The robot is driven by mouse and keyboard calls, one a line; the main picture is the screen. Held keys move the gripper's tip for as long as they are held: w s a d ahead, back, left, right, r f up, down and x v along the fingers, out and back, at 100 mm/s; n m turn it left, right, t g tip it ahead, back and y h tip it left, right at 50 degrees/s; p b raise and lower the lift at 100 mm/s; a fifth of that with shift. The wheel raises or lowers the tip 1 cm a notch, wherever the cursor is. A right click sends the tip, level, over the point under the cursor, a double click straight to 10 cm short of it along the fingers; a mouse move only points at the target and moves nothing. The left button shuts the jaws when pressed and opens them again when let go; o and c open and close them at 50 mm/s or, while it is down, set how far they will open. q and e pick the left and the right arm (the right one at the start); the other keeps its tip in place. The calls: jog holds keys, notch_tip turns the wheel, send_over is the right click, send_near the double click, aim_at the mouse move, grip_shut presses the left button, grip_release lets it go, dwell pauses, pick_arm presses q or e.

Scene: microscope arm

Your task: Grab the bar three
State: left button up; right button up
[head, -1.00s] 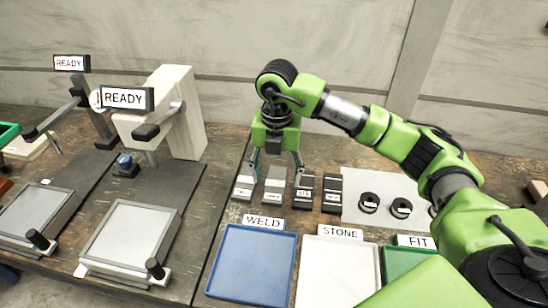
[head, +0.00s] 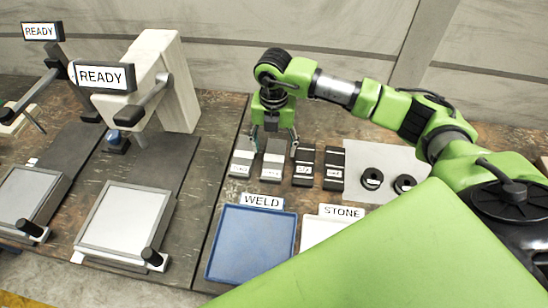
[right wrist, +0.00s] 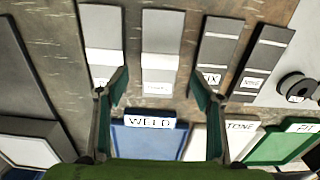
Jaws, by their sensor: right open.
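Several flat bars lie side by side in a row behind the trays. From the left they are a light grey bar (head: 242,160), a second light grey bar (head: 273,160), a dark bar (head: 304,166) third in the row, and another dark bar (head: 334,166). My right gripper (head: 273,148) is open, pointing down over the second bar. In the right wrist view its fingers (right wrist: 160,88) are either side of that bar's near end, with the right finger close to the third bar (right wrist: 216,50). Nothing is held. The bar labels are mostly unreadable. My left gripper is out of view.
A blue tray marked WELD (head: 252,243) stands in front of the bars. A white STONE tray (head: 318,232) is partly hidden by my arm. Black rings (head: 372,179) lie on a pale sheet at right. Microscope-like stands with READY signs (head: 105,76) are at left.

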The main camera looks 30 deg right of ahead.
aim_at(273, 159)
notch_tip(273, 159, down, 4)
jog(key=shift+f+p, duration=0.1)
jog(key=shift+p, duration=0.9)
jog(key=shift+f, duration=0.45)
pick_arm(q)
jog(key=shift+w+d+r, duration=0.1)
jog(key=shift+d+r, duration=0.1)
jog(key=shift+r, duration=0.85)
pick_arm(e)
jog(key=shift+c, duration=0.3)
grip_shut()
jog(key=shift+w+r, duration=0.1)
jog(key=shift+w, duration=0.1)
